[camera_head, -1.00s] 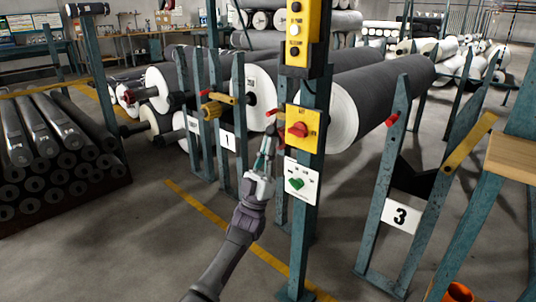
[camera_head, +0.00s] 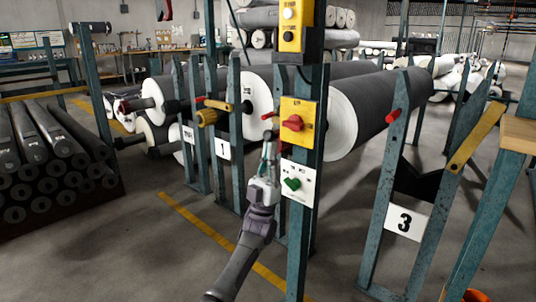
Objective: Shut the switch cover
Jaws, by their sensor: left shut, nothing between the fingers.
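A yellow switch box (camera_head: 298,124) with a red rotary knob (camera_head: 292,123) is mounted on a teal post. Below it is a white panel (camera_head: 300,184) with a green knob (camera_head: 292,184). I cannot clearly make out which part is the switch cover or how far open it is. My left gripper (camera_head: 269,141) is shut and empty, pointing up, just left of the yellow box and the white panel in the picture. I cannot tell whether its tips touch anything. My right gripper is not in view.
A yellow button box (camera_head: 290,24) sits higher on the same post. Large grey rolls (camera_head: 374,105) rest on racks behind it. Racks marked 1 (camera_head: 222,150) and 3 (camera_head: 404,223) stand on either side. Stacked dark rolls (camera_head: 45,165) lie at left. The floor in front is open.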

